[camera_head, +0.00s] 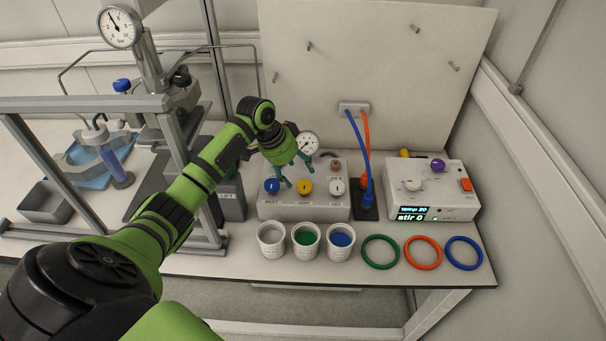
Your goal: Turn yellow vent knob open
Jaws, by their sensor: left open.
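The yellow vent knob (306,187) sits on the front of a light grey valve box (275,211), between a blue knob (272,186) and a white knob (337,186). My left gripper (298,172) has teal fingers, spread apart and empty. It is over the box, just above and slightly left of the yellow knob, and appears apart from it. The fingers hide part of the box top. The knob's exact turn angle is too small to read. My right gripper is not in view.
White, green and blue-filled cups (305,240) stand in front of the box. Green, orange and blue rings (422,252) lie to their right. A stirrer unit (432,190) stands right of the box, with blue and orange cables (357,140) between. A gauge (308,144) stands behind the gripper.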

